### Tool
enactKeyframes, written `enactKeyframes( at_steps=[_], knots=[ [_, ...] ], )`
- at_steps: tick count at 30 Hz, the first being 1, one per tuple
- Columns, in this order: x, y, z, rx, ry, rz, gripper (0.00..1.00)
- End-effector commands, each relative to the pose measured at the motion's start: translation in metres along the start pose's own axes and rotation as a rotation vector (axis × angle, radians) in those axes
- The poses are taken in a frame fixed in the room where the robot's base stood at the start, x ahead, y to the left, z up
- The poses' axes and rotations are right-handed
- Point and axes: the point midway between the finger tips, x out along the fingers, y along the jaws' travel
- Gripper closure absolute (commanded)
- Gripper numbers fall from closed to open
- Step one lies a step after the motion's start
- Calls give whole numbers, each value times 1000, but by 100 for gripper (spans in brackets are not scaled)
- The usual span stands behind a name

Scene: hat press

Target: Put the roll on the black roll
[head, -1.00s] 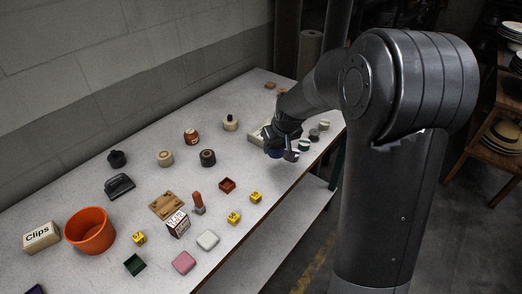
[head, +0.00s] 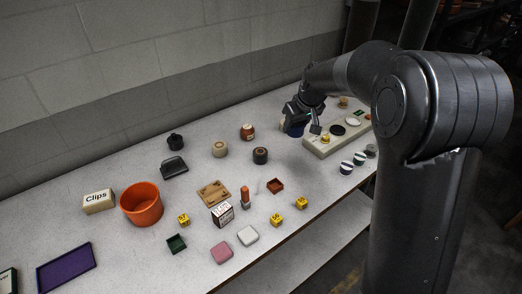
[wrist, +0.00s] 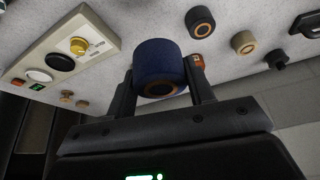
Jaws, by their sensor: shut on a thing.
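A dark blue roll (wrist: 160,52) with a brown core is between the fingers of my gripper (wrist: 160,88) in the wrist view. My gripper (head: 303,122) is shut on it. In the head view the blue roll (head: 291,130) is mostly hidden by the gripper and is held above the table, near the left end of a control panel. The black roll (head: 260,155) with a brown core stands on the table, left of and nearer than the gripper. It also shows in the wrist view (wrist: 200,22), with nothing on top.
A beige roll (head: 219,150) and a brown jar (head: 247,132) stand close to the black roll. The control panel (head: 318,149) with buttons and a yellow knob lies right of the gripper. Small boxes, an orange bucket (head: 141,205) and striped cylinders (head: 347,167) are elsewhere on the table.

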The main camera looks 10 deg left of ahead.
Motion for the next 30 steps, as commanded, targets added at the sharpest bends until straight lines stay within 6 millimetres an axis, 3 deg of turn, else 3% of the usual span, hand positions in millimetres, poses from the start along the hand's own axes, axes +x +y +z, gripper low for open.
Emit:
enactKeyframes(
  at_steps=[16, 23, 30],
  knots=[
    [85, -78, -44, -7, -1, -2, 74],
    [98, -85, -46, -4, -2, -2, 74],
    [128, -85, -34, -3, -3, -2, 74]
  ],
)
